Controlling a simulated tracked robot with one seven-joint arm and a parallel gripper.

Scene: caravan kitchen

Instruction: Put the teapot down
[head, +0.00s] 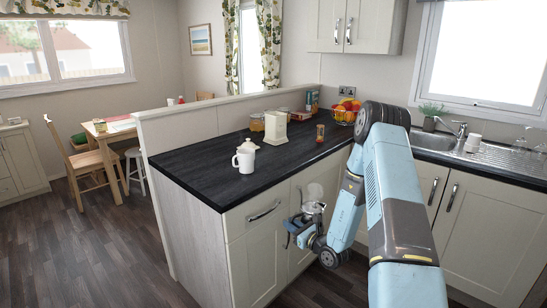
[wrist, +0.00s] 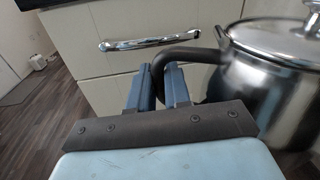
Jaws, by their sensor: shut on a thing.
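The teapot is a shiny metal pot with a lid and a dark curved handle; it shows in the wrist view (wrist: 265,95) at the right, partly cut off by the edge. In the head view the teapot (head: 312,211) hangs in front of the cream cupboards, below the counter top, and looks roughly upright. My gripper (head: 297,229) is shut on its handle. In the wrist view the two blue fingers of my gripper (wrist: 162,83) close around the dark handle (wrist: 190,55). The underside of the teapot is hidden.
The dark counter (head: 200,170) has free room at its front left. On it stand a white lidded jug (head: 244,157), a cream canister (head: 275,127), a small brown jar (head: 320,133) and a fruit bowl (head: 345,113). A drawer handle (wrist: 150,42) is close ahead of my gripper.

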